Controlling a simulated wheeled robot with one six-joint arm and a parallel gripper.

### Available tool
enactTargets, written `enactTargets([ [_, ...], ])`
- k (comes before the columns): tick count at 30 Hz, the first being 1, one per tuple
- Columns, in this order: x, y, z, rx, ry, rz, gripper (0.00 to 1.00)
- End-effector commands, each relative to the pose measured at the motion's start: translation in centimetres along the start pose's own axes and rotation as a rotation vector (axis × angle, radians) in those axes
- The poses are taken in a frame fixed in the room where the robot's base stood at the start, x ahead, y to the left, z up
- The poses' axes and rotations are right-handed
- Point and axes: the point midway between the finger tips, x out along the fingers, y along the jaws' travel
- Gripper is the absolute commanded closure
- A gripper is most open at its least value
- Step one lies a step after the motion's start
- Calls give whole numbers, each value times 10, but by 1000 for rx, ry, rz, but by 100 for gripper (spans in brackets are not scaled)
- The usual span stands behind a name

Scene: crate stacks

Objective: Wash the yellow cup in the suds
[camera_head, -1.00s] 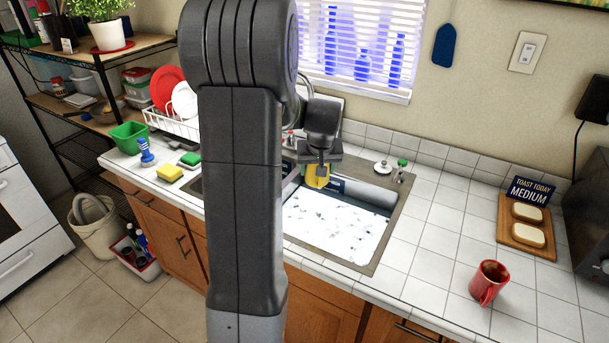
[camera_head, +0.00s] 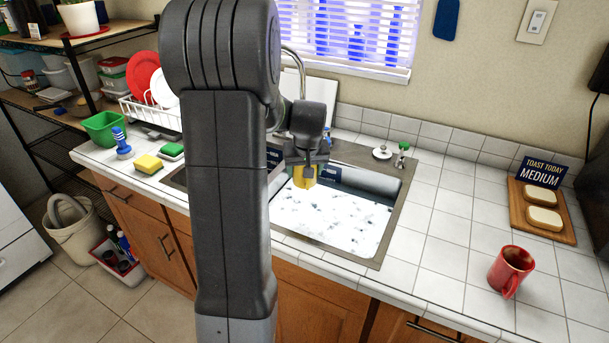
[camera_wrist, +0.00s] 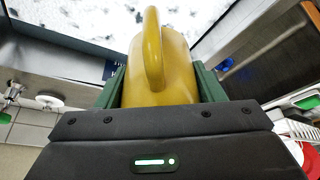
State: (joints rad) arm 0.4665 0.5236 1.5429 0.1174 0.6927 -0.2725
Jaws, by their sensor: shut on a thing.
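The yellow cup (camera_head: 304,177) is held in my gripper (camera_head: 304,171) over the back left part of the right sink basin (camera_head: 399,225). In the wrist view, the yellow cup (camera_wrist: 175,75) sits between the green fingers of my gripper (camera_wrist: 160,86), its handle facing the camera. White suds (camera_head: 328,218) with dark patches fill the basin, and the suds (camera_wrist: 75,15) also show in the wrist view. I cannot tell whether the cup touches the suds. The cup's opening is hidden.
A red mug (camera_head: 511,270) stands on the right counter near a toast board (camera_head: 543,222). A yellow sponge (camera_head: 148,164), a blue-handled brush (camera_head: 121,143) and a green tub (camera_head: 104,127) are on the left. The tap (camera_head: 298,70) rises behind my arm. The counter right of the sink is mostly clear.

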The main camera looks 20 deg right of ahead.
Motion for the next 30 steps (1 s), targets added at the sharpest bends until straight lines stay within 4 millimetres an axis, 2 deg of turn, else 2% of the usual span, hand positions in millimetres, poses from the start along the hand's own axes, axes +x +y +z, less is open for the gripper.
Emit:
enactTargets([
  [5, 13, 0, 5, 0, 0, 0, 68],
  [30, 106, 0, 44, 0, 0, 0, 68],
])
